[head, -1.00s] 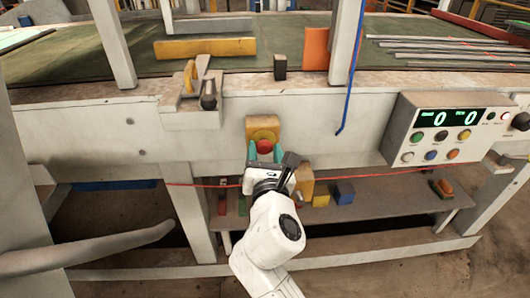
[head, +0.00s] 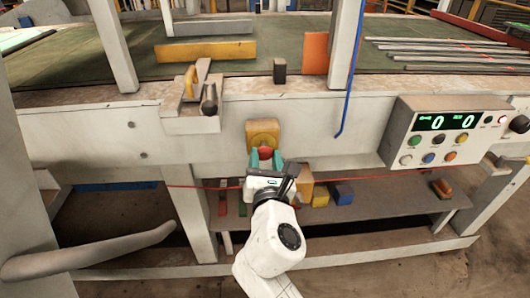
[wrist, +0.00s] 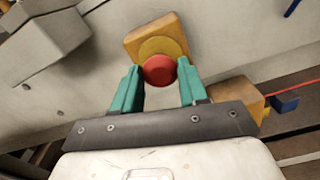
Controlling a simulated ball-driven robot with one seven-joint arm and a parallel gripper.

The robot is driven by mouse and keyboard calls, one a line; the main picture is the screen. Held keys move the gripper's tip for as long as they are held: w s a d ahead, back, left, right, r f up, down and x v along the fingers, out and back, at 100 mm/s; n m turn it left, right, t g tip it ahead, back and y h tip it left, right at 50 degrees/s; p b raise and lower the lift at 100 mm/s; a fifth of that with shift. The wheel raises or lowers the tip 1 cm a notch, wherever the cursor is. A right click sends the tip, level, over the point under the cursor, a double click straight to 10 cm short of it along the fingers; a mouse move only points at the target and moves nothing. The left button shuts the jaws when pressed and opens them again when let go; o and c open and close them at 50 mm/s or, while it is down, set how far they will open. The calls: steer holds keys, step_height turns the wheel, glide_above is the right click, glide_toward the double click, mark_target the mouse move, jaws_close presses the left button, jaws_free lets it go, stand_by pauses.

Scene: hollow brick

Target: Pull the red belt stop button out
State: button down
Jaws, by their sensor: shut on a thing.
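The red belt stop button (head: 265,153) sits on a yellow box (head: 262,131) fixed to the front of the pale conveyor frame. In the wrist view, the round red button (wrist: 160,70) stands in front of a yellow ring on the box (wrist: 143,38). My gripper (head: 265,161) has teal fingers, one on each side of the button. In the wrist view, my gripper (wrist: 161,77) is shut on the button, with the fingertips at its left and right edges. The exact contact points are partly hidden.
A control box (head: 445,130) with coloured buttons and a green display hangs to the right. A blue cord (head: 348,85) dangles above. A thin red cord (head: 385,176) runs below. A low shelf (head: 390,204) holds coloured blocks. A lever (head: 208,98) juts out at upper left.

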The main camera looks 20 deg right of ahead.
steer(key=c, duration=0.6)
jaws_free()
steer(key=shift+s, duration=0.15)
steer(key=v, duration=1.1)
steer(key=s+d+f+m+g+p, duration=0.3)
steer(key=s+d+f+m+g, duration=0.5)
steer(key=d+f+m, duration=0.55)
steer(key=s+f+m+g+y+p, duration=0.1)
steer(key=s+m+g, duration=0.1)
steer(key=s+m, duration=0.3)
steer(key=s+a+f+m+g+y+p, duration=0.1)
steer(key=s+f+m+g+y, duration=0.1)
steer(key=s+m, duration=0.4)
steer(key=s+f+m+g+y+p, duration=0.1)
steer(key=s+f+m+g+y, duration=0.1)
steer(key=s+m+g, duration=0.2)
steer(key=shift+s+a+f+m, duration=0.1)
steer(key=shift+s+f+m, duration=0.05)
steer(key=shift+s+m, duration=0.35)
steer(key=shift+s+a+f+m, duration=0.1)
steer(key=shift+s+a+m, duration=0.05)
steer(key=shift+s+m, duration=0.3)
